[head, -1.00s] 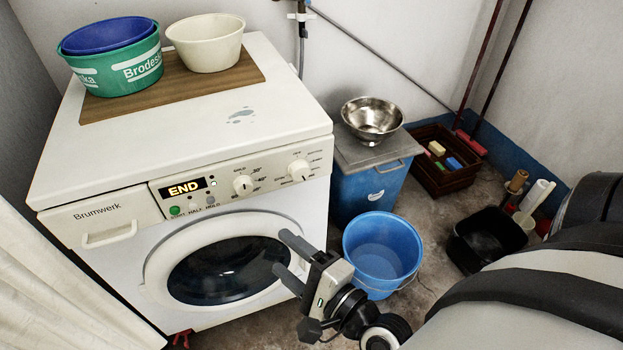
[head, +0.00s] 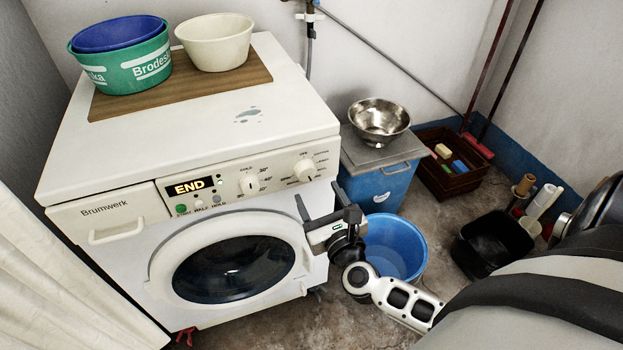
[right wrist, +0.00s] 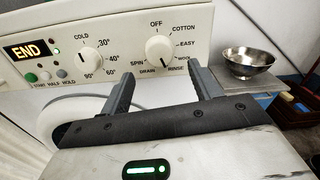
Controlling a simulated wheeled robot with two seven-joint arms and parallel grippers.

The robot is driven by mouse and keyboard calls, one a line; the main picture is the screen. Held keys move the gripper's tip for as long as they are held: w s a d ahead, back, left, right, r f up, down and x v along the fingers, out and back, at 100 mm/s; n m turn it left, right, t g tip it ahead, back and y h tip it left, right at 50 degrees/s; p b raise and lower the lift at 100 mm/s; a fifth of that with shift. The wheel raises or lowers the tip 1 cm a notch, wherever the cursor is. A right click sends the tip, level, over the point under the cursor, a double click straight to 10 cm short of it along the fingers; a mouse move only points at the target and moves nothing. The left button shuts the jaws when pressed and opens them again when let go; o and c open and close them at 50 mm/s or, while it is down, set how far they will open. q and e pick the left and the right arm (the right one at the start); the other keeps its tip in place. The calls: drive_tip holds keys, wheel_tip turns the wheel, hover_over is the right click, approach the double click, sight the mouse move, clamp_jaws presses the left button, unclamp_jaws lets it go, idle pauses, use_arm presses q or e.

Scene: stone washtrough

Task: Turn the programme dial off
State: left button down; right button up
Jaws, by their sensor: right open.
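The programme dial (head: 304,170) is the white right-hand knob on the washing machine's panel. In the right wrist view the dial (right wrist: 159,48) has OFF above it and RINSE, DRAIN and SPIN around its lower side; which mark its pointer meets is hard to read. My right gripper (head: 320,202) is open and empty, below the dial and apart from it. In the right wrist view the fingers (right wrist: 160,76) stand to either side below the dial. My left gripper is not in view.
The temperature dial (head: 249,184) and a display (head: 190,187) reading END are left of the programme dial. A blue bucket (head: 395,245) stands behind my right wrist. A steel bowl (head: 379,122) sits on a blue bin to the right. Tubs stand on the machine top.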

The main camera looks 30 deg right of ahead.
sight(308, 176)
drive_tip(key=x, duration=0.5)
drive_tip(key=c, duration=1)
